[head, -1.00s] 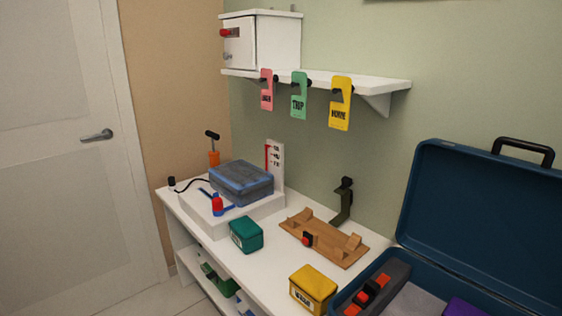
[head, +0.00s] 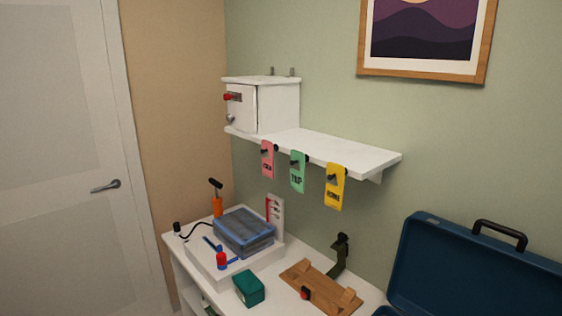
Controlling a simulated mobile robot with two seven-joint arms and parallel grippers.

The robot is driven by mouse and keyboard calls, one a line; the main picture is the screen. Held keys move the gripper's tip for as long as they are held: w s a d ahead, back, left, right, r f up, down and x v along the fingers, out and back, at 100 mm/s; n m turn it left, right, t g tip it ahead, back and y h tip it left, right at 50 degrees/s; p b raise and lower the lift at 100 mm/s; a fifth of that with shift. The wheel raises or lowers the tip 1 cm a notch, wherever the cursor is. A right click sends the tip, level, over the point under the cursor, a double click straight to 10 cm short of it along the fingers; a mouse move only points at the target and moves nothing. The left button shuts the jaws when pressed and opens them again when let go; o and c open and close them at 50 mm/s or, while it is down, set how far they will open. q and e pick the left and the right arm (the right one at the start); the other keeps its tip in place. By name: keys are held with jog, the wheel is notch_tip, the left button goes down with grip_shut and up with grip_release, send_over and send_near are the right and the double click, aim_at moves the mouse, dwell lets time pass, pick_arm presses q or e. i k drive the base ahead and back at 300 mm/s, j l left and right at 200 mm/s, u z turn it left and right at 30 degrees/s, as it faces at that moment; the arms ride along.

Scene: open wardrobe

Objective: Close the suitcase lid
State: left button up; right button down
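The dark blue suitcase stands open at the lower right of the head view. Its lid (head: 465,270) is raised and leans back near the green wall, with a black handle (head: 500,234) on its top edge. Only a small corner of the suitcase base (head: 386,311) shows at the bottom edge, and its contents are out of view. Neither of my grippers is in view.
A white bench (head: 272,296) runs left of the suitcase, carrying a blue box (head: 244,232), a green box (head: 249,288) and a wooden rack (head: 320,288). Above it is a white shelf (head: 340,150) with a cabinet (head: 275,105) and hanging tags. A door (head: 60,150) is at left.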

aim_at(441, 267)
jog(key=z, duration=1.25)
